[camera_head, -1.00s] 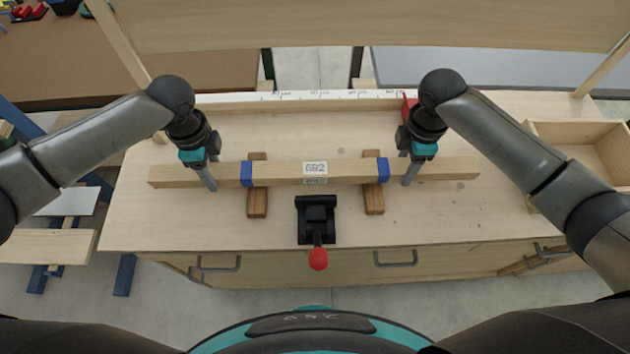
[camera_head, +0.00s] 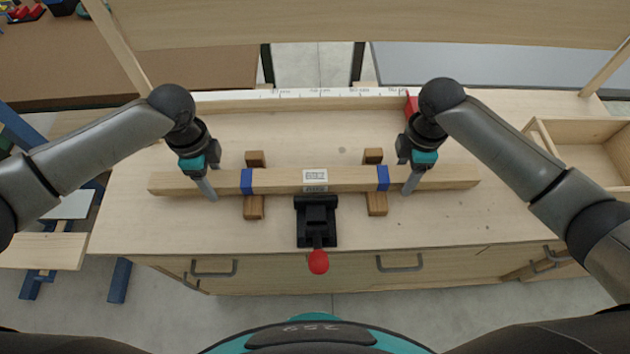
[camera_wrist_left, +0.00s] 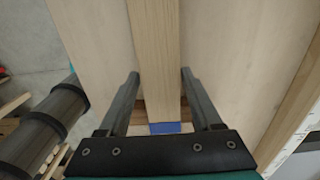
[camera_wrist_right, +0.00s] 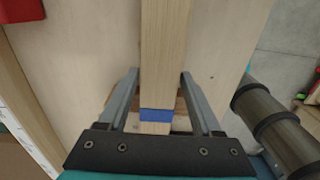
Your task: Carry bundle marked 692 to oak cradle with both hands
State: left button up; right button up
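The bundle (camera_head: 340,180) is a long pale wooden bar with two blue bands and a white label (camera_head: 315,180), whose print is blurred now. It lies level across two brown wooden blocks, taken as the oak cradle (camera_head: 253,207); whether it touches them I cannot tell. My left gripper (camera_head: 208,188) has its fingers on both sides of the bar, outside the left band. My right gripper (camera_head: 411,184) does the same outside the right band.
A black clamp with a red knob (camera_head: 318,262) stands at the bench front, close to the bar's middle. A white measuring strip (camera_head: 300,94) runs along the back, with a red block (camera_head: 411,105) at its right. An open wooden tray (camera_head: 590,150) is at the right.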

pick_arm(q)
jog(key=shift+o, duration=1.4)
pick_arm(e)
jog(key=shift+o, duration=1.4)
jog(key=shift+r, duration=0.2)
pick_arm(q)
notch_tip(320, 180, up, 12)
pick_arm(e)
notch_tip(320, 180, up, 12)
jog(key=shift+f, duration=0.15)
